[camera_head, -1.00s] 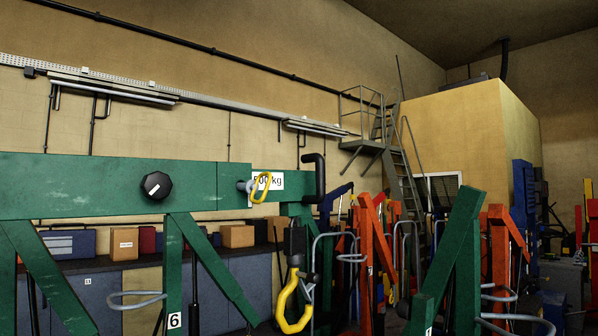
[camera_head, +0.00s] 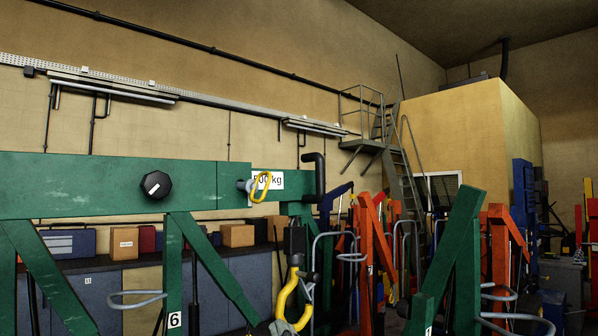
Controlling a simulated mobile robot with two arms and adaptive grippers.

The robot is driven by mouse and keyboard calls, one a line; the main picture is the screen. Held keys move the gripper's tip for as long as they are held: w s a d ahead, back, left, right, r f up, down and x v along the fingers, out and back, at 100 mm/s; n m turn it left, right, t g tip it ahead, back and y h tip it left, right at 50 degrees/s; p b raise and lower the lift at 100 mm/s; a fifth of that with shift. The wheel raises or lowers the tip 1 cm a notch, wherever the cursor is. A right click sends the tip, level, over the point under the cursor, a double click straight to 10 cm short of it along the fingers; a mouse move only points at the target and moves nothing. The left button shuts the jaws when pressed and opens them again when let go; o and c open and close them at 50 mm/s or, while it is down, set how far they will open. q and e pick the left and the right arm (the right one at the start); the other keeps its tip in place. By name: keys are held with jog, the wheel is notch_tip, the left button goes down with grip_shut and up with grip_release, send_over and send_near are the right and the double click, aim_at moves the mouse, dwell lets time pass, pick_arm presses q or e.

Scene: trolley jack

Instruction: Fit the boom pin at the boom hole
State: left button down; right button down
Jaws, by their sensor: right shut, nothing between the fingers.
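The green boom (camera_head: 90,185) runs across the left half. Near its right end a metal pin with a yellow loop handle (camera_head: 262,187), which looks like the boom pin, sits against the boom beside the "500 kg" label. The boom hole itself is not visible; I cannot tell how deep the pin sits. A yellow hook (camera_head: 284,298) hangs below the boom end. My right gripper (camera_head: 280,327) only just shows at the bottom edge, in front of the hook's lower part, well below the pin. It is shut and empty. My left gripper is not in view.
A black knob (camera_head: 156,185) sits on the boom, and a black bent handle (camera_head: 315,177) is at its end. Green struts stand below and at right (camera_head: 455,255). Orange jacks (camera_head: 368,255) stand behind. A workbench with boxes (camera_head: 237,236) lines the wall.

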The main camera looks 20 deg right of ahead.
jog(key=s+a+r+n+g+y, duration=0.1)
jog(key=a+r+n+g+y, duration=0.7)
jog(key=n, duration=0.6)
jog(key=a+r+n+g+y, duration=0.5)
jog(key=r+n+y, duration=0.45)
jog(key=n, duration=0.35)
jog(key=m+t+h+p, duration=0.3)
jog(key=m+t+h, duration=0.2)
jog(key=h, duration=0.9)
send_near(258, 176)
jog(key=shift+x, duration=1.1)
jog(key=shift+r, duration=0.15)
jog(key=shift+p+x, duration=1.6)
jog(key=shift+x, duration=0.65)
